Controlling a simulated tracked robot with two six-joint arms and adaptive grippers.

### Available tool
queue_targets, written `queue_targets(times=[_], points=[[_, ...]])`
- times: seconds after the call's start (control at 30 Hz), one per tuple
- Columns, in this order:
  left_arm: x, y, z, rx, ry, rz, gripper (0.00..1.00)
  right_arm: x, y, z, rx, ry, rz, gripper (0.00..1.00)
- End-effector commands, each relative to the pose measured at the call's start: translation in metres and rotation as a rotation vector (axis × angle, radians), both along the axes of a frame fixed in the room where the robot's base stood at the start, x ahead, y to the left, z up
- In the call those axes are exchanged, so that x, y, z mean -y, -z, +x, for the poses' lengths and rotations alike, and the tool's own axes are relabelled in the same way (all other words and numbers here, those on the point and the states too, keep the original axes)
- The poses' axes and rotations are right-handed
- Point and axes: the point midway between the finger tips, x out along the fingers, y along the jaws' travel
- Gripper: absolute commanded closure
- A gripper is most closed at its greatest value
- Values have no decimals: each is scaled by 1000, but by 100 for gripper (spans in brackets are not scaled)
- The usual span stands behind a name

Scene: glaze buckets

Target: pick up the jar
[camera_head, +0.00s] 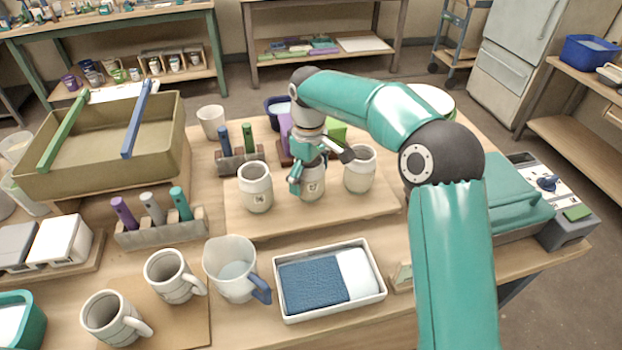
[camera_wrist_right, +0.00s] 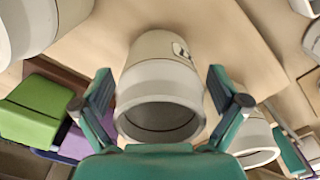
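Three pale, numbered jars stand upright in a row on a wooden board (camera_head: 285,226) in the head view: a left jar (camera_head: 256,190), a middle jar (camera_head: 312,188) and a right jar (camera_head: 360,172). My right gripper (camera_head: 320,170) is over the middle jar, pointing down, with its fingers on either side. In the right wrist view the jar (camera_wrist_right: 160,85) lies between the fingers of the open gripper (camera_wrist_right: 160,76), with its open mouth toward the camera. Narrow gaps show beside it. The arm hides part of its top in the head view. My left gripper is not in view.
A neighbouring jar (camera_wrist_right: 256,140) is close beside one finger in the wrist view. Tool blocks (camera_head: 240,158), a jug (camera_head: 232,268), mugs (camera_head: 172,275) and a white tray (camera_head: 328,310) surround the board. A large basin (camera_head: 100,150) stands at left.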

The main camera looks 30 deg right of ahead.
Motion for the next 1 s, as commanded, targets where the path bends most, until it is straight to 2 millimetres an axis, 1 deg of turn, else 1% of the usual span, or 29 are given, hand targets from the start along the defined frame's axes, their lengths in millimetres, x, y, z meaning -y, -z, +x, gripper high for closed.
queue_targets(times=[0.03,0.27,0.3,0.4,0.6,0.73,0.87,1.0], points=[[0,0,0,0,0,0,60,0,0,0,0,0,0,17],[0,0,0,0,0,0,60,0,0,0,0,0,0,55],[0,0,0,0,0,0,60,0,0,0,0,0,0,62],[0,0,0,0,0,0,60,0,-1,0,1,1,0,75],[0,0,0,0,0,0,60,1,-1,0,1,1,0,75],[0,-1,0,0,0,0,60,1,-9,0,1,1,0,76],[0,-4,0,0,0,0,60,1,-27,0,4,2,0,76],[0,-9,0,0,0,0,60,1,-55,1,6,3,-1,76]])
